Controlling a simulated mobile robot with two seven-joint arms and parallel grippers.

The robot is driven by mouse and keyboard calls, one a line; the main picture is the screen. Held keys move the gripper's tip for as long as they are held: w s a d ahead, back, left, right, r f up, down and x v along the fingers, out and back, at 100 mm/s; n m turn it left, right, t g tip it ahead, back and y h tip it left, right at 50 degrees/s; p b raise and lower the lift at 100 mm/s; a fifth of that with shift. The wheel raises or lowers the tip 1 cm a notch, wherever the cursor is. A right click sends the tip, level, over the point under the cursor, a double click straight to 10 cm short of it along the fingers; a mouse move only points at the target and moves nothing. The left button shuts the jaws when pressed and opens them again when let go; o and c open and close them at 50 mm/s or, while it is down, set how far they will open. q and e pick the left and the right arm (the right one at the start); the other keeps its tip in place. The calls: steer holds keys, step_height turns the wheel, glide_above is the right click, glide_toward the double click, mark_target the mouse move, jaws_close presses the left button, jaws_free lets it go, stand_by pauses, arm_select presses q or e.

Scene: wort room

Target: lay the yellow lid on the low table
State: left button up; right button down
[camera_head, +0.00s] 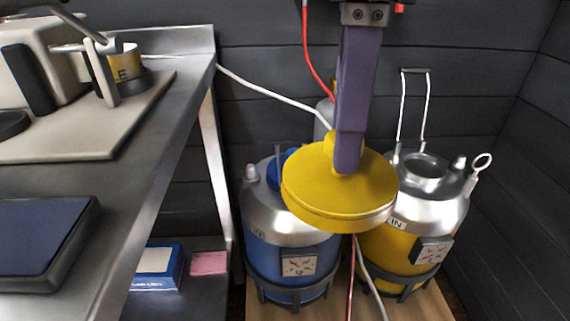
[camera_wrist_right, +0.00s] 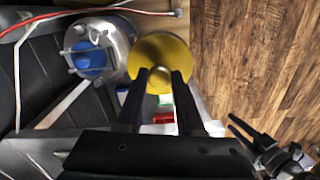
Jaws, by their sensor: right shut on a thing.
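The round yellow lid (camera_head: 330,200) hangs in the air in front of the two kegs in the head view. My right gripper (camera_head: 346,160) is shut on its knob from above. In the right wrist view the lid (camera_wrist_right: 150,52) shows beyond the two dark fingers (camera_wrist_right: 160,85), with the knob between them. A low steel surface (camera_head: 205,285) lies left of the kegs under the high counter; I cannot tell if it is the low table. A dark gripper-like part (camera_wrist_right: 265,145), perhaps my left gripper, shows at the right wrist view's lower right.
A blue keg (camera_head: 290,255) and an open yellow keg (camera_head: 415,245) stand on a wooden board. A blue-white box (camera_head: 155,268) and a pink pad (camera_head: 209,263) lie on the low surface. The high steel counter (camera_head: 160,180) fills the left. Hoses hang near the lid.

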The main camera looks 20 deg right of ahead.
steer(key=a+f+n+b, duration=0.1)
steer(key=f+n+b, duration=0.2)
steer(key=f+b, duration=0.7)
steer(key=s+a+f+n+b, duration=0.1)
steer(key=f+n+b, duration=0.3)
steer(key=f+b, duration=0.6)
steer(key=a+f+n+b, duration=0.2)
steer(key=f+b, duration=0.7)
steer(key=f, duration=1.6)
steer(key=shift+s+n+b, duration=0.2)
steer(key=shift+n+b, duration=0.2)
steer(key=shift+n, duration=0.7)
steer(key=shift+r, duration=0.1)
steer(key=c, duration=0.5)
jaws_free()
steer(key=shift+c, duration=0.2)
